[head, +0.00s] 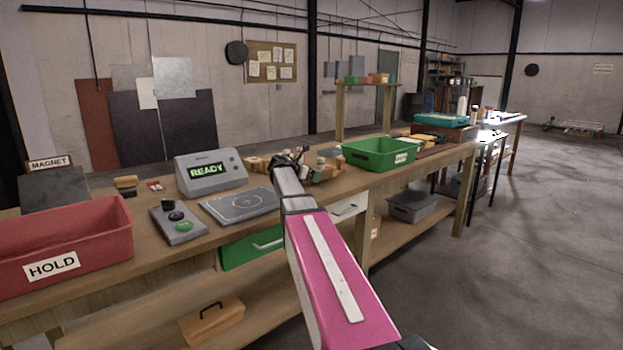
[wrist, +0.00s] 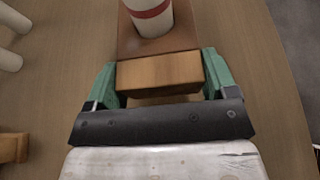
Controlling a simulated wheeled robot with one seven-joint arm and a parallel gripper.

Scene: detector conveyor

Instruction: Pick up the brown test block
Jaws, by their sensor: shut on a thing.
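In the wrist view, a brown block (wrist: 160,73) sits between the two green fingers of my gripper (wrist: 161,84), which is shut on its sides. Its near face is pale wood and its other visible face is darker brown. A white cylinder with a red band (wrist: 150,12) shows at the top of that view, over the darker face; I cannot tell whether it rests on the block or stands beyond it. In the head view, my arm reaches to the bench, and the gripper end is small among several objects, with the block not clearly visible.
The wooden bench (head: 120,257) holds a red HOLD bin (head: 100,215), a detector showing READY (head: 211,172), a grey plate (head: 240,205), a button box (head: 178,222) and a green bin (head: 382,157). Small items crowd around my gripper. Open floor lies right.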

